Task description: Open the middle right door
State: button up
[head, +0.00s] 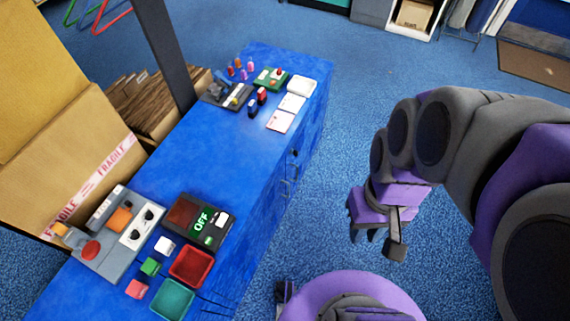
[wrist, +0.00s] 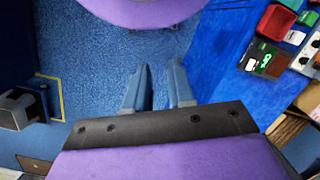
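A long blue cabinet (head: 262,190) runs diagonally through the head view, its door side facing right, toward my arm. Small dark handles (head: 285,189) show about halfway along that side. The door seams are too faint to tell which panel is the middle right door, and no door looks visibly open. My gripper (head: 367,238) hangs over the carpet to the right of the cabinet, apart from it. In the wrist view its two fingers (wrist: 160,67) are spread with bare carpet between them. The blue cabinet (wrist: 222,65) stands to their right there.
The cabinet top holds trays, a control box marked OFF (head: 203,222), small blocks and cards (head: 286,112). A large FRAGILE carton (head: 60,155) stands on the far side beside a dark post (head: 165,50). Blue carpet (head: 345,110) is clear between cabinet and arm.

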jog(key=w+a+f+n+y+p, duration=0.1)
jog(key=w+a+f+n, duration=0.15)
jog(key=w, duration=0.65)
jog(key=w+a+f+n+y+p, duration=0.1)
jog(key=w+a+n, duration=0.3)
jog(key=w, duration=0.5)
jog(key=w+a+f+n+y+p, duration=0.15)
jog(key=w+a+f+n, duration=0.3)
jog(key=w+f, duration=0.75)
jog(key=w+a+f+n, duration=0.1)
jog(key=w+f+n, duration=0.3)
jog(key=w+f, duration=0.4)
jog(key=n+t+b, duration=0.1)
jog(key=n, duration=0.3)
send_over(288, 196)
jog(key=f, duration=3.6)
jog(key=shift+w+d, duration=0.1)
jog(key=shift+w, duration=0.25)
grip_shut()
